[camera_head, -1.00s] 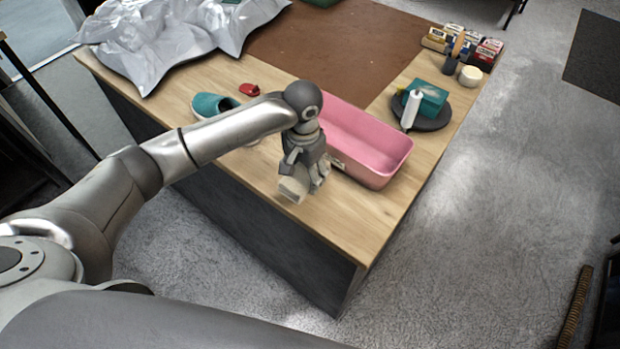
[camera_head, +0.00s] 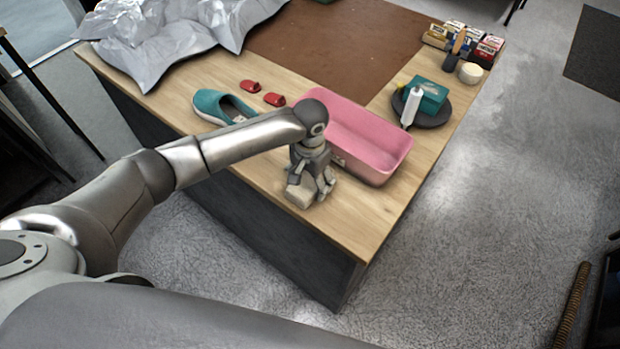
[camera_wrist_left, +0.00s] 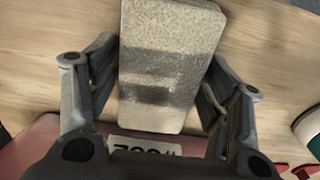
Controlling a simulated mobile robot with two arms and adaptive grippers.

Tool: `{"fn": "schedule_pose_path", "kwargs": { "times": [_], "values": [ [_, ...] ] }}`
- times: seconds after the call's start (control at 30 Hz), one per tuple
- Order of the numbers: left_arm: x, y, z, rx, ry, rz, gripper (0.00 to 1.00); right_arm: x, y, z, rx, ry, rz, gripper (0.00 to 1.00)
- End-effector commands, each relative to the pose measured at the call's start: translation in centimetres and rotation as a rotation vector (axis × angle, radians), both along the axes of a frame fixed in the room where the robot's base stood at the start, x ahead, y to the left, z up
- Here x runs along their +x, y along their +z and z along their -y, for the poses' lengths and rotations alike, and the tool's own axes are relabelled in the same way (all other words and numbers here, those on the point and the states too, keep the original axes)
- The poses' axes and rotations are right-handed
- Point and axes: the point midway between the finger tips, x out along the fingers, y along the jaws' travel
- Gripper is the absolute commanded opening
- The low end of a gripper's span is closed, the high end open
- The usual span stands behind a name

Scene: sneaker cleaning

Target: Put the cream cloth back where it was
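The cream cloth (camera_head: 299,196) is a pale block-shaped bundle near the front edge of the wooden table, in front of the pink bin. My left gripper (camera_head: 311,184) is over it, pointing down. In the left wrist view the cloth (camera_wrist_left: 170,60) lies between the two fingers of the left gripper (camera_wrist_left: 163,65), one at each side, and they appear to touch it. A dark shadow crosses the cloth. Whether its underside touches the table is hidden. My right gripper is not in view.
The pink bin (camera_head: 398,163) stands just behind the gripper. A teal shoe (camera_head: 222,106) and small red items (camera_head: 274,99) lie to the left. A dark round tray (camera_head: 436,121) holds a teal box and white bottle. Bare wood (camera_head: 362,215) lies to the right.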

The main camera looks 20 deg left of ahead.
Motion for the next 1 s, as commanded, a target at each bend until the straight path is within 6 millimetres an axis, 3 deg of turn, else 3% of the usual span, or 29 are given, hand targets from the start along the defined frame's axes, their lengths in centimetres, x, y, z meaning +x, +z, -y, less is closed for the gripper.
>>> {"fn": "schedule_pose_path", "kwargs": {
  "times": [0.47,1.0],
  "values": [
    [0.0,0.8,0.0,-0.002,-0.001,0.002,0.82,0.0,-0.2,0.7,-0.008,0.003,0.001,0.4],
    [0.1,10.8,0.1,-0.002,-0.001,0.002,0.82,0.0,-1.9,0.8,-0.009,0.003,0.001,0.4]
  ]
}}
